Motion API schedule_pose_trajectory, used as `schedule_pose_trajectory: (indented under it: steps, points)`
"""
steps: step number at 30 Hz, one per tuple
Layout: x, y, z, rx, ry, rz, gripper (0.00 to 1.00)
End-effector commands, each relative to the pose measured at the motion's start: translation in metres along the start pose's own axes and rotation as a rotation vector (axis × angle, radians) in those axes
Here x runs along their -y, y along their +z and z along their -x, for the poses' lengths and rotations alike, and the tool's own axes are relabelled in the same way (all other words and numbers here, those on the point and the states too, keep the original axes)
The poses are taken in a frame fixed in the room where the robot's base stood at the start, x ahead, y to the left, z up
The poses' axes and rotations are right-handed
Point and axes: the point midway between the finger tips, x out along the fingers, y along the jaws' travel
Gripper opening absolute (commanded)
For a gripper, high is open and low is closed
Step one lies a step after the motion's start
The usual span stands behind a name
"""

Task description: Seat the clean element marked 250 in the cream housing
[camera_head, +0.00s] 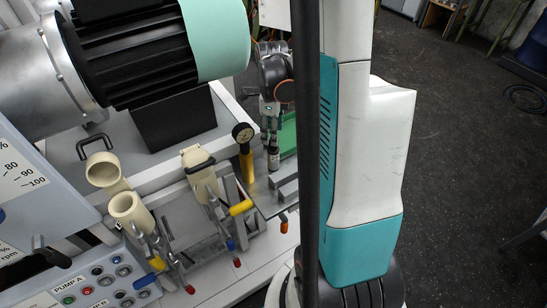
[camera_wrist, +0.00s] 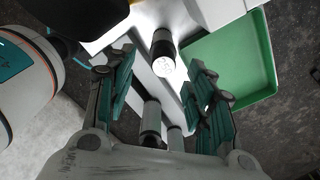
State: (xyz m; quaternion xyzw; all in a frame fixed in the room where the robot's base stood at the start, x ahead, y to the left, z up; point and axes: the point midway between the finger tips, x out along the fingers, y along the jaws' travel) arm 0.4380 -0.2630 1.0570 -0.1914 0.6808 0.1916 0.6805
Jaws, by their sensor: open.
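My gripper (camera_head: 270,112) hangs at the back of the bench in the head view, above a dark cylindrical element (camera_head: 273,160). In the wrist view my gripper (camera_wrist: 162,62) is open. An upright element with a pale marked top (camera_wrist: 164,66) shows between its fingertips, with no clear contact; the marking is too small to read. Two more dark-bodied, pale-topped cylinders (camera_wrist: 152,122) (camera_wrist: 175,138) show nearer the palm. Cream cups (camera_head: 130,208) (camera_head: 103,170) with open tops and a third cream body (camera_head: 198,168) with a dark handle stand on the left bench. I cannot tell which is the task's housing.
A green tray (camera_wrist: 235,60) lies right of the element. A gauge on a yellow post (camera_head: 243,140) stands close left of my gripper. Toggle clamps with coloured handles (camera_head: 240,207) surround the cream parts. A large motor (camera_head: 140,50) overhangs the back left.

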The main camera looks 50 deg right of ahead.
Motion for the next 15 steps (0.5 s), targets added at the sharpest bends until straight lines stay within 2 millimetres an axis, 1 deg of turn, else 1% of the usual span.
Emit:
schedule_pose_trajectory:
  steps: [5, 12, 15]
  points:
    - [0.001, -0.001, -0.011, 0.0, 0.0, 0.0, 0.49]
    - [0.006, -0.002, -0.046, 0.0, 0.0, 0.001, 0.49]
    - [0.006, -0.002, -0.054, 0.0, 0.0, 0.001, 0.49]
